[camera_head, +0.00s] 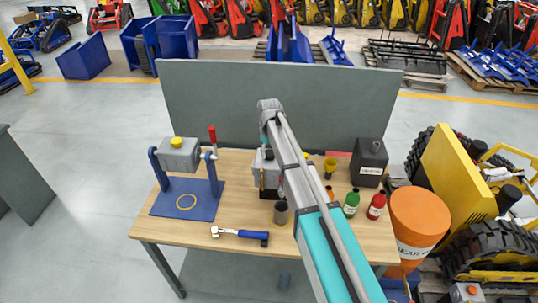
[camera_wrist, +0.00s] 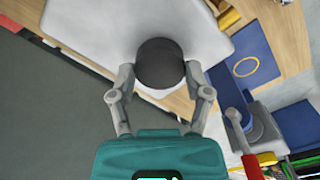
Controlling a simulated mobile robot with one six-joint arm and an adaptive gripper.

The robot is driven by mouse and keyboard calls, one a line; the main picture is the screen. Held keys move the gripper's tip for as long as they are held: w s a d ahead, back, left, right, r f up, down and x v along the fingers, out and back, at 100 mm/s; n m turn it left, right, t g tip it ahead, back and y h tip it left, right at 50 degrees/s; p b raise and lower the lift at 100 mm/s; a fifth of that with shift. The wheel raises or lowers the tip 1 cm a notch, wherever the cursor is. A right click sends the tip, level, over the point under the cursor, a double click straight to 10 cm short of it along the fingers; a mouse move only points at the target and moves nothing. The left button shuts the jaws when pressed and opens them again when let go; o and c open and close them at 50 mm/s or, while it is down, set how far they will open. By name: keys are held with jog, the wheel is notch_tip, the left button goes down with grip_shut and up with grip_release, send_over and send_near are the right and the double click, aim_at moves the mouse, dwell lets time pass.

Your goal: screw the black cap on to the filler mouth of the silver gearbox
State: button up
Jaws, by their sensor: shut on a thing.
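The black cap (camera_wrist: 160,63) is held between the two fingertips of my gripper (camera_wrist: 160,72) in the wrist view. Its round top faces the camera. The pale silver gearbox (camera_wrist: 98,22) lies directly beneath and around the cap in that view. The filler mouth is hidden, so I cannot tell whether the cap touches or sits on it. In the head view the gearbox (camera_head: 260,164) stands mid-bench, partly behind my arm, and the cap and fingers cannot be made out.
A blue stand (camera_head: 168,205) with a yellow-capped grey box (camera_head: 178,157) is at the bench's left. A dark cup (camera_head: 281,212), green bottle (camera_head: 351,204), red bottle (camera_head: 376,206) and black canister (camera_head: 368,163) stand nearby. A grey panel (camera_head: 210,105) rises behind.

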jog(key=shift+m, duration=0.5)
jog(key=m, duration=0.9)
jog(key=shift+m, duration=0.4)
dwell(0.5)
jog(key=m, duration=0.4)
jog(key=shift+m, duration=0.3)
jog(key=m, duration=0.5)
